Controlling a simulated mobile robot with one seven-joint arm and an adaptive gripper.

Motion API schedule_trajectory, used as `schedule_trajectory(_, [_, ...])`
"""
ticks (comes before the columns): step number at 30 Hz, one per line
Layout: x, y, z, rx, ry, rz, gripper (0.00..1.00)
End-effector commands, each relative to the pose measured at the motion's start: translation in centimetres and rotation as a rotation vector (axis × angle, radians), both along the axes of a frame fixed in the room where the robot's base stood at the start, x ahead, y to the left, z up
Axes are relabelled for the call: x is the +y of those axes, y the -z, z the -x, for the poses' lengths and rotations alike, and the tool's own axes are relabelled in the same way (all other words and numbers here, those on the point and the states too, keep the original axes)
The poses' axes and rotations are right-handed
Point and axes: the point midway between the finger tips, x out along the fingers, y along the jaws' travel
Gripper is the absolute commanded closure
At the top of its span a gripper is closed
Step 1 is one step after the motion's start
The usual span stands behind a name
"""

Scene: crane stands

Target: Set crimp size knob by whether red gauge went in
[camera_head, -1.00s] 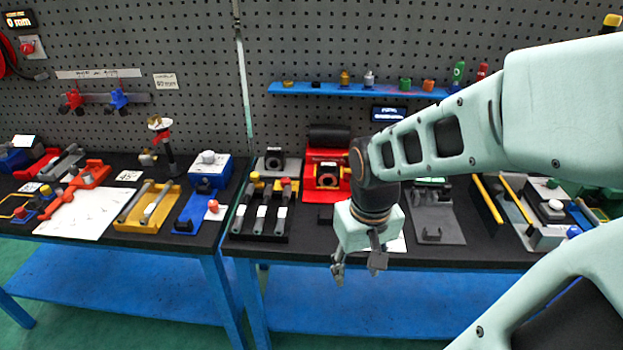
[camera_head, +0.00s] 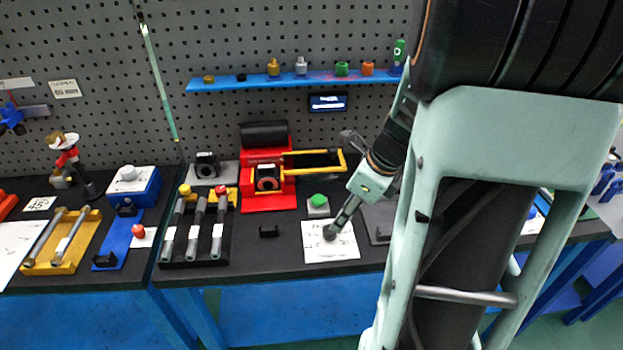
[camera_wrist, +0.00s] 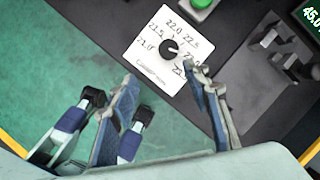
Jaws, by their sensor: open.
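The crimp size dial is a white card (camera_head: 345,250) on the bench front with a small dark round knob (camera_head: 329,232). In the wrist view the knob (camera_wrist: 170,47) sits amid printed numbers from 21.0 to about 23.5; I cannot read its pointer surely. My gripper (camera_wrist: 163,78) is open and empty, its fingers at the card's near edge in the picture, apart from the knob. In the head view my gripper (camera_head: 338,185) is over the card, partly hidden by its own wrist. A red-capped gauge (camera_head: 219,225) lies in the black rack, right of the others.
A red crimp machine (camera_head: 267,170) stands behind, with a yellow frame (camera_head: 315,160) beside it. A green button (camera_head: 318,200) is just behind the card. A grey stand (camera_wrist: 275,50) is right of the card. A lit display (camera_head: 327,102) hangs below the blue shelf (camera_head: 240,84).

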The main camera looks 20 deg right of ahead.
Motion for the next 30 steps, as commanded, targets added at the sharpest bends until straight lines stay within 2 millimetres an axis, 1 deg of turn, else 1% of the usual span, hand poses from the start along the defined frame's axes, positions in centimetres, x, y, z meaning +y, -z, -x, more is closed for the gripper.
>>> schedule_trajectory(3, [-0.1, 0.0, -0.7, -0.003, 0.106, -0.05, 0.56])
schedule_trajectory(8, [0.0, 0.6, -1.1, -0.004, 0.146, -0.071, 0.56])
schedule_trajectory(11, [0.3, 1.9, -1.5, -0.001, 0.144, -0.071, 0.56])
schedule_trajectory(18, [1.1, 6.3, -3.0, 0.0, 0.141, -0.07, 0.56])
schedule_trajectory(21, [1.4, 7.8, -3.6, -0.001, 0.142, -0.07, 0.56])
schedule_trajectory(25, [1.7, 9.2, -4.2, -0.002, 0.142, -0.068, 0.56])
schedule_trajectory(30, [1.9, 9.9, -4.5, -0.004, 0.141, -0.067, 0.56])
